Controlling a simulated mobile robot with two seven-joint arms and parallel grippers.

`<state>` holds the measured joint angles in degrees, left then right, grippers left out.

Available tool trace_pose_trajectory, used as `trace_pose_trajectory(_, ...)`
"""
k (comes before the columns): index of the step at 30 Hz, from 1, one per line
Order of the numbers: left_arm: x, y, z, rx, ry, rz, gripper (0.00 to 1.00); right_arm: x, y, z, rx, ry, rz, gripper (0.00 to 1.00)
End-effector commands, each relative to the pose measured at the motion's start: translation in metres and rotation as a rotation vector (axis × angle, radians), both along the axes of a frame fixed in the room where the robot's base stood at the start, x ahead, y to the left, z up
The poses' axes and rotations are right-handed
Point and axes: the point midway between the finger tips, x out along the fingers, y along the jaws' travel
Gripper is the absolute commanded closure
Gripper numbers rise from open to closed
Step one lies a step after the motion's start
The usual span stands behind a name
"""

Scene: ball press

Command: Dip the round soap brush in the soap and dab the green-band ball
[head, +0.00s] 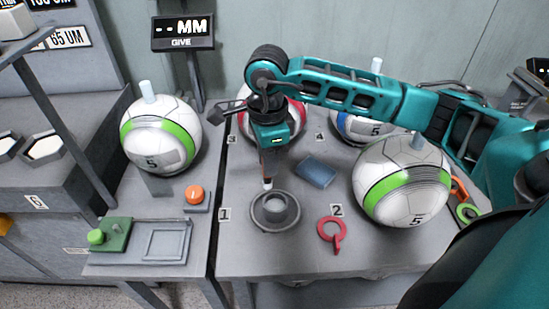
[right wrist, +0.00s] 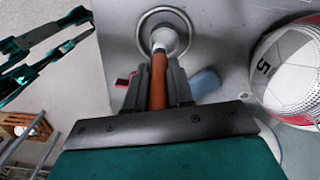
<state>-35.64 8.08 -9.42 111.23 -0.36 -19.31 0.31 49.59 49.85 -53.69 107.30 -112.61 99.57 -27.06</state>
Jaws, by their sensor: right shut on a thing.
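My right gripper (head: 267,140) is shut on the round soap brush (head: 268,183), which hangs tip down. In the right wrist view the brush has a reddish-brown handle (right wrist: 158,80) and a pale tip. The tip is over or in the dark round soap dish (head: 275,222); I cannot tell whether it touches. Two balls have green bands: one ball (head: 402,200) at the right by label 2, and another ball (head: 160,160) on the left table. My left gripper is not in the head view; only teal arm parts show at the left of the right wrist view.
A red ring tool (head: 331,233) and a blue block (head: 315,171) lie near the dish. A red-band ball (head: 296,122) and a blue-band ball (head: 357,130) stand behind. An orange button (head: 194,194) and a square frame (head: 167,243) are on the left table.

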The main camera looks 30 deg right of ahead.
Motion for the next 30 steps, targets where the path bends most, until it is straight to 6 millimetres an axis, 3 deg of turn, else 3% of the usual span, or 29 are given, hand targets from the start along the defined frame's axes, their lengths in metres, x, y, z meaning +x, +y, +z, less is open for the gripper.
trace_pose_trajectory(12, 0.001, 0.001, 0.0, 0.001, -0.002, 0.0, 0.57, -0.001, 0.024, 0.021, 0.0, -0.012, 0.883, 1.0)
trace_pose_trajectory(21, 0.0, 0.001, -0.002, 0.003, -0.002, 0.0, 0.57, -0.008, 0.013, 0.033, -0.006, -0.01, 1.298, 1.0)
trace_pose_trajectory(26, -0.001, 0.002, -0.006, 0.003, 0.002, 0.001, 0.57, -0.019, -0.022, 0.039, -0.001, -0.003, 1.269, 1.0)
trace_pose_trajectory(30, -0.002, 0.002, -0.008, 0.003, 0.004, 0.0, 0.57, -0.032, -0.057, 0.045, 0.005, 0.001, 1.081, 1.0)
